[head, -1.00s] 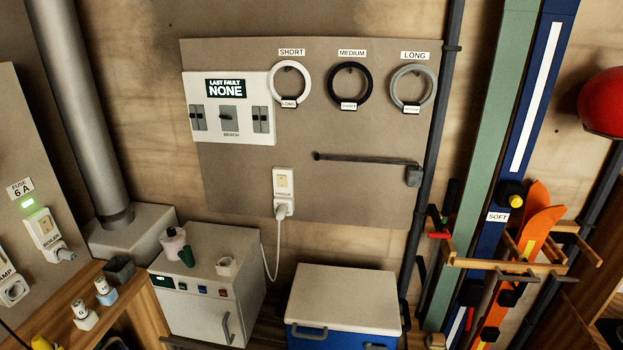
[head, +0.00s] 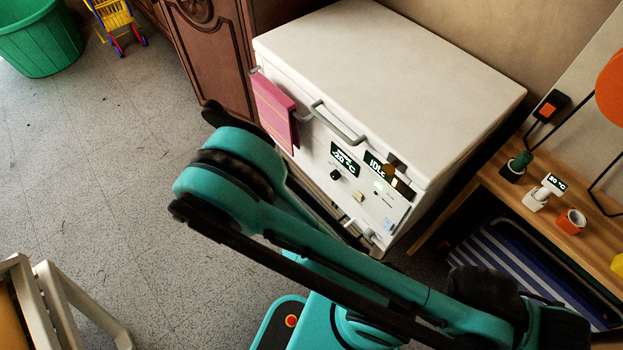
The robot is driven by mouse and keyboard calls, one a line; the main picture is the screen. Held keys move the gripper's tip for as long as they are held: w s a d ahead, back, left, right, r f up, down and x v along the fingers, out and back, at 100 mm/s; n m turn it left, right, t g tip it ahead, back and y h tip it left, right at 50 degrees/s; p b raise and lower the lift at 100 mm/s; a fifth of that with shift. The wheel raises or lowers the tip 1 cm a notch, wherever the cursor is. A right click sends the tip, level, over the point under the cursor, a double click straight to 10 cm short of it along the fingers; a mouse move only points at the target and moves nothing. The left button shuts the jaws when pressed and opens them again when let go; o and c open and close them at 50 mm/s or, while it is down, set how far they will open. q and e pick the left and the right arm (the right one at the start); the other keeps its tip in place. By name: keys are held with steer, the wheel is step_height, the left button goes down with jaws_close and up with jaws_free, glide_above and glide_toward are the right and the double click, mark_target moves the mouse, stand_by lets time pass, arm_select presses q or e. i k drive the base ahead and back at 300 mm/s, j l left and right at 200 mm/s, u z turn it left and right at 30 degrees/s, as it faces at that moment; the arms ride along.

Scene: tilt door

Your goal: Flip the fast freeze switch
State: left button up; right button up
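A white chest freezer (head: 390,80) stands at the centre. Its front control panel carries a display (head: 345,159) reading about -20 °C and a display (head: 376,163) reading IDLE. Below them are a black knob (head: 335,175), a small pale lit part (head: 379,186) and a small beige switch-like part (head: 358,197). The labels are too small to read, so I cannot tell which part is the fast freeze switch or how it is set. My teal arm crosses in front of the freezer's lower front. I see neither gripper's fingertips.
A pink book or towel (head: 273,110) hangs on the freezer front beside its grey handle (head: 338,124). A wooden bench (head: 545,190) with small items stands right. A dark carved cabinet (head: 215,60) and green tub (head: 40,35) are behind. A pale chair-like frame (head: 75,310) is lower left; floor between is clear.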

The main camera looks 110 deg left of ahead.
mark_target(387, 224)
steer(key=u, duration=3.4)
